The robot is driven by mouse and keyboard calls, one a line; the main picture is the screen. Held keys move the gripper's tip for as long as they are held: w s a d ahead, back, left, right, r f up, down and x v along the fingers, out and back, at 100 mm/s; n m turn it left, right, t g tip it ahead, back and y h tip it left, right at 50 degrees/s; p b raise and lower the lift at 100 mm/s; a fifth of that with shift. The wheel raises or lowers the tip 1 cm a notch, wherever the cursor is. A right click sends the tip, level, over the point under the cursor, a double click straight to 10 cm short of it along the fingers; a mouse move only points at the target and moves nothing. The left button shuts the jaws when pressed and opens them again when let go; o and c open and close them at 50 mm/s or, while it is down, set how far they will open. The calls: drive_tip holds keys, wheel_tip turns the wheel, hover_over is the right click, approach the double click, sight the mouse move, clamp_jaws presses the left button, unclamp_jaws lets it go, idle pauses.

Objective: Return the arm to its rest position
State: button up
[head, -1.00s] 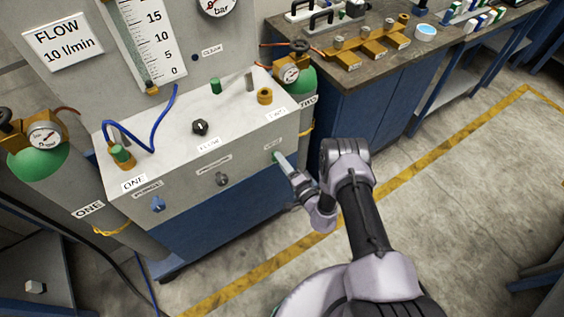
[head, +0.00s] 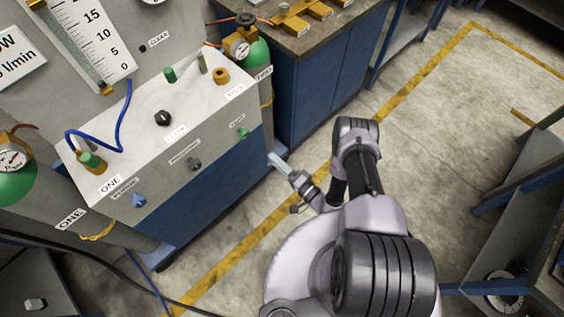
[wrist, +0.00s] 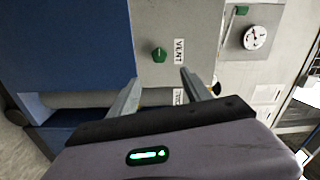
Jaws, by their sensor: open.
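My gripper (head: 277,160) is at the end of my arm in the head view, in front of the lower right of the grey and blue cabinet (head: 225,165). In the wrist view my gripper (wrist: 158,78) has its two fingers spread, with nothing between them. The green VENT knob (wrist: 159,55) sits on the cabinet's grey front, beyond the fingertips and apart from them. The same green knob (head: 242,133) shows in the head view, above and left of the gripper.
The blue-sided bench (head: 325,80) stands behind and right of the cabinet. A blue knob (head: 138,200) and a dark knob (head: 194,164) are on the cabinet's front. A green cylinder (head: 258,55) stands at its right. Open concrete floor (head: 440,130) with yellow lines lies to the right.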

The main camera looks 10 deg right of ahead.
drive_tip(key=shift+v, duration=1.2)
drive_tip(key=w+a+r+n+g+y+b, duration=0.15)
drive_tip(key=r+g, duration=0.25)
drive_tip(key=r, duration=0.4)
drive_tip(key=w+a+r+n+g+y, duration=0.2)
drive_tip(key=a+r+n+g+y, duration=0.1)
drive_tip(key=r, duration=0.4)
drive_tip(key=w+a+r+n+g+y, duration=0.1)
drive_tip(key=a+r+n+g+y, duration=0.2)
drive_tip(key=r, duration=0.5)
drive_tip(key=s+r+n+g+h+b, duration=0.1)
drive_tip(key=s+r+g+h+b, duration=0.1)
drive_tip(key=s+r+g+h, duration=0.9)
drive_tip(key=s+d+r+m+t+h+b, duration=0.1)
drive_tip(key=s+d+r+m+t+h, duration=0.3)
drive_tip(key=s+d+r+t, duration=0.5)
drive_tip(key=r+t, duration=0.1)
drive_tip(key=t, duration=0.1)
drive_tip(key=shift+s+t+b, duration=0.2)
drive_tip(key=shift+t+b, duration=0.1)
drive_tip(key=shift+t, duration=0.1)
